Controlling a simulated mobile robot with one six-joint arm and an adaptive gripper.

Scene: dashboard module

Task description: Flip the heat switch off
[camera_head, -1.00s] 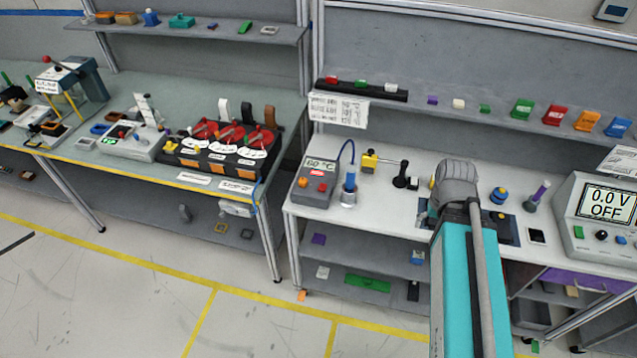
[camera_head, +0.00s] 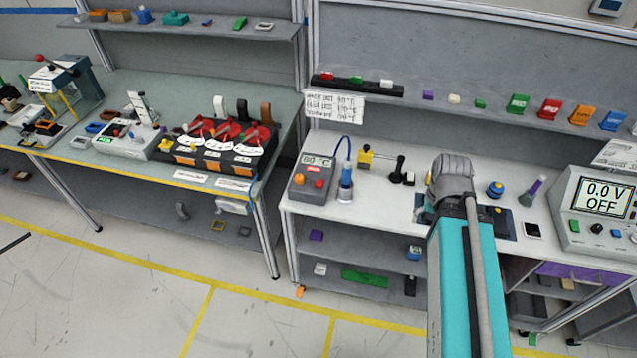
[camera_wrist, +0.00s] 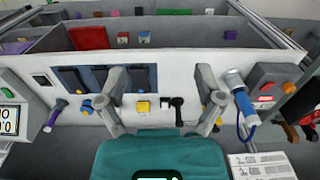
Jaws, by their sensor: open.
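A grey control box (camera_head: 313,182) with a temperature display, an orange button and a red element stands at the left end of the white bench. It also shows at the right in the wrist view (camera_wrist: 275,88). I cannot tell which part of it is the heat switch. My gripper (camera_wrist: 158,78) is open and empty, its two fingers spread wide above the bench. It is well to one side of the control box and apart from it.
A blue-handled tool (camera_head: 346,180) with a cable stands right beside the control box. A yellow block (camera_wrist: 143,107) and a black upright handle (camera_wrist: 178,108) show near the fingers.

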